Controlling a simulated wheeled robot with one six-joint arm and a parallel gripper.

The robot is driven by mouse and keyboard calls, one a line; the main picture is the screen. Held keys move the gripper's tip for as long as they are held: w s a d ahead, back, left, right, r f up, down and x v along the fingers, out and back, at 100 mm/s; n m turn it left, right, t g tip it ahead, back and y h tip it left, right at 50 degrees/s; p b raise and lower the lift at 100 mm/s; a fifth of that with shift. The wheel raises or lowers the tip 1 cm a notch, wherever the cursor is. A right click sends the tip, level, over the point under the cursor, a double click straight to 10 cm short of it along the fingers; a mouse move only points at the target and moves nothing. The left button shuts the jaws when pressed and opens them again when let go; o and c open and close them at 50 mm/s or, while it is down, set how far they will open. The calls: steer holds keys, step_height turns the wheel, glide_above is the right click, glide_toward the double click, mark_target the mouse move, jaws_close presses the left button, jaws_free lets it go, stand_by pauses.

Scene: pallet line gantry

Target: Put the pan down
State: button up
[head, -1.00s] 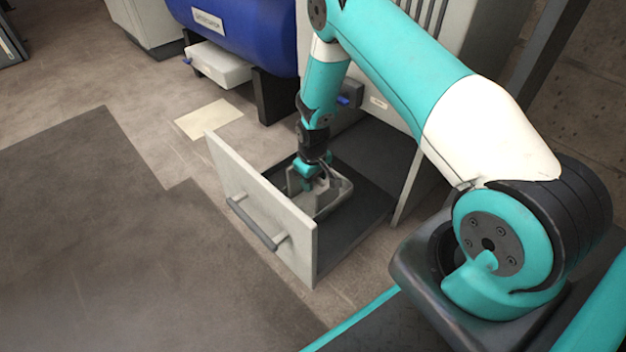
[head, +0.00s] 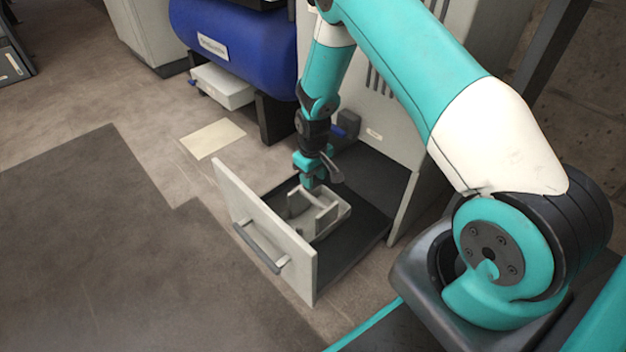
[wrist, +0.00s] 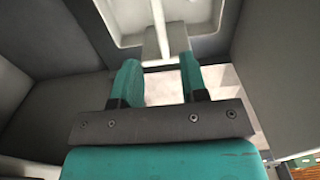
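The pan (head: 337,214), a shallow light-grey tray with an upright bracket-like handle, rests on the dark floor of an open drawer (head: 268,228). My gripper (head: 310,186) is just above the pan's handle, pointing down. In the wrist view my gripper's (wrist: 160,78) two teal fingers stand apart with nothing clamped between them. The pan's pale rim and handle (wrist: 163,40) show just beyond the fingertips there. Part of the pan is hidden by the drawer front and by the handle.
The drawer's pale front with a grey bar handle (head: 260,247) stands at the left. A blue tank (head: 235,40) is behind, with a white box (head: 222,87) beneath it. A pale square (head: 212,138) lies on the floor. The grey cabinet (head: 385,125) rises behind the drawer.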

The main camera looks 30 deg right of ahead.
steer(key=s+a+r+n+y, duration=0.15)
steer(key=a+r, duration=0.25)
steer(key=r, duration=0.4)
steer(key=s+a+r, duration=0.3)
steer(key=a+r, duration=0.1)
steer(key=r, duration=0.4)
steer(key=s+a+r+n+y, duration=0.1)
steer(key=s+a+r, duration=0.2)
steer(key=a+r, duration=0.35)
steer(key=s+a+r+n+y, duration=0.1)
steer(key=s+r, duration=0.5)
steer(key=s, duration=0.3)
steer(key=s+a+r+n, duration=0.1)
steer(key=s+a+r, duration=0.1)
steer(key=s+r, duration=0.4)
steer(key=s, duration=0.4)
steer(key=shift+a+r+y, duration=0.3)
steer(key=shift+y, duration=0.05)
steer(key=shift+s, duration=0.1)
step_height(320, 180, up, 45)
steer(key=p, duration=4.4)
steer(key=shift+p, duration=0.4)
